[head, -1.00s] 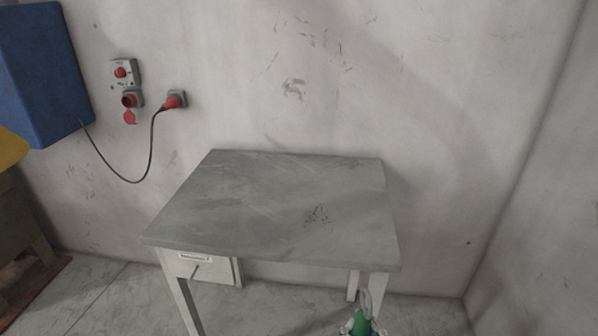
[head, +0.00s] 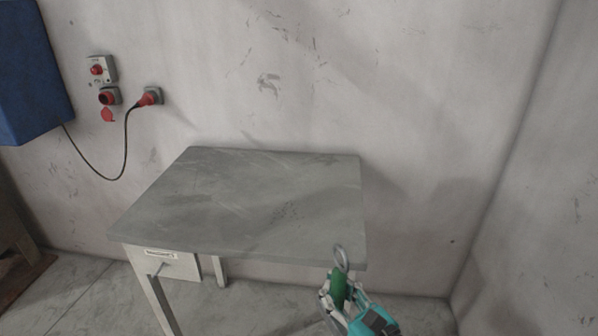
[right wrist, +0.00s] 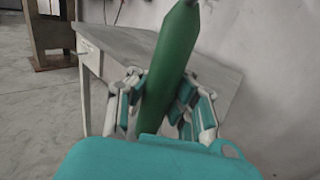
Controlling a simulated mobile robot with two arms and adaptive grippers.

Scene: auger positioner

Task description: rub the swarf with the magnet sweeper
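The swarf (head: 286,211) is a small dark scatter of flecks on the grey table top (head: 220,210), right of its middle. The magnet sweeper is a green rod with a metal ring at its upper end (head: 339,286). My right gripper (head: 340,300) is shut on it at the table's front right corner. The right wrist view shows the green magnet sweeper (right wrist: 170,65), slightly tilted, between the fingers of my right gripper (right wrist: 160,100). In the head view the sweeper's lower end is hidden by the gripper. My left gripper is not in view.
The table has a white drawer (head: 165,262) at its front left, and its back edge is close to the wall. A blue box (head: 35,75) and red power sockets (head: 108,97) with a black cable are on the left wall. The rest of the table top is clear.

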